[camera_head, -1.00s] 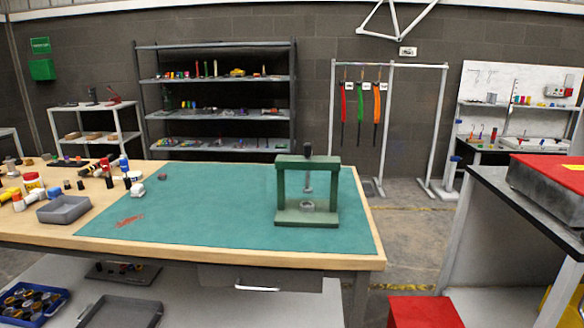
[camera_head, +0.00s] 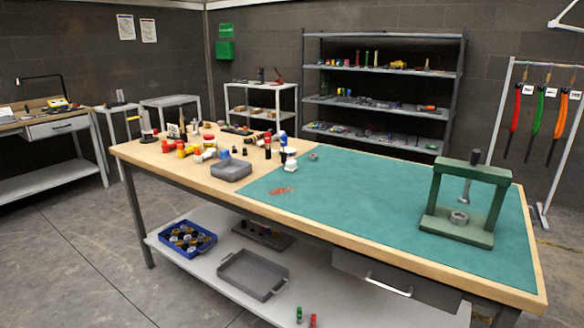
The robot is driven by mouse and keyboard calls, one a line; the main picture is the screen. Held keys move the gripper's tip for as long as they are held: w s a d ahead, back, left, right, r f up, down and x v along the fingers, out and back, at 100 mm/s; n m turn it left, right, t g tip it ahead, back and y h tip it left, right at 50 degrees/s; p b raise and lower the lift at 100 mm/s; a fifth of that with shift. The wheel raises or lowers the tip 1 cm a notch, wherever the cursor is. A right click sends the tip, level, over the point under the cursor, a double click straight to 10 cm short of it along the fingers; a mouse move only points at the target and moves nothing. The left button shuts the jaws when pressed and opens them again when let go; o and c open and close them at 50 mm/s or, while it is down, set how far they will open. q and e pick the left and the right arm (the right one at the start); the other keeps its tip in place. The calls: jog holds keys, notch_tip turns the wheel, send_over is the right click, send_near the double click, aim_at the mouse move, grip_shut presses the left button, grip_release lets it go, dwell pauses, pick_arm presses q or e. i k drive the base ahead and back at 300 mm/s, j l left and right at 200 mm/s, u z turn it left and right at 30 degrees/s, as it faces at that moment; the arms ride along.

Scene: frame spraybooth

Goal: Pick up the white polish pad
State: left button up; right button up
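A small white object (camera_head: 290,166) sits at the left edge of the green mat on the workbench. It may be the white polish pad, but it is too small to tell for certain. A blue-and-white item stands just behind it, and a small grey ring-like piece (camera_head: 313,156) lies to its right on the mat. Neither of my grippers shows in the head view.
The workbench holds a green mat (camera_head: 390,205), a green press (camera_head: 467,200), a grey tray (camera_head: 231,170) and several bottles and jars. Its lower shelf holds a blue crate (camera_head: 187,239) and an empty grey tray (camera_head: 252,275). Floor (camera_head: 70,235) is clear at left.

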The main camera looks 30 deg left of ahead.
aim_at(291, 165)
jog(key=i+j+z, duration=0.1)
jog(key=j+z, duration=0.25)
jog(key=j, duration=0.55)
jog(key=j+z, duration=0.35)
jog(key=j, duration=0.6)
